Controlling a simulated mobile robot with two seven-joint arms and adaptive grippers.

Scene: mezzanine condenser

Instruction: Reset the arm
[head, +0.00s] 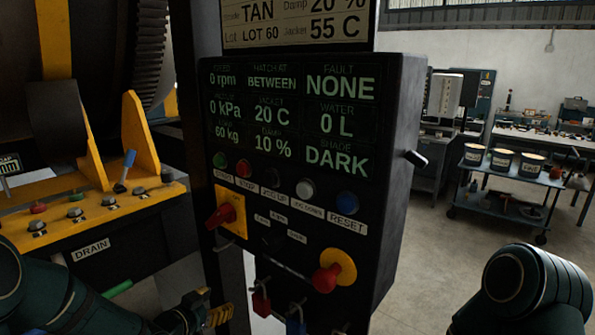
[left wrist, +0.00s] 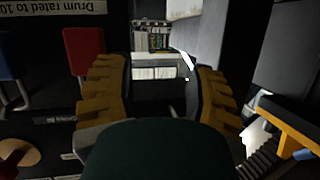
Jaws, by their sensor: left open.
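My left arm (head: 75,300) comes in from the lower left, below the drain panel. Its gripper (head: 212,311), with ridged yellow fingers, is low beside the bottom of the black control box. In the left wrist view the two fingers (left wrist: 160,88) are spread apart with nothing between them. The right arm (head: 530,290) shows only as a dark green link at the lower right; its gripper is out of the picture.
The black control box (head: 380,215) stands close ahead, with buttons, a red knob (head: 222,215) and a red mushroom button (head: 326,279). Red (head: 261,301) and blue (head: 295,324) padlocks hang below. A cart (head: 500,202) with tubs stands at right; open floor lies before it.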

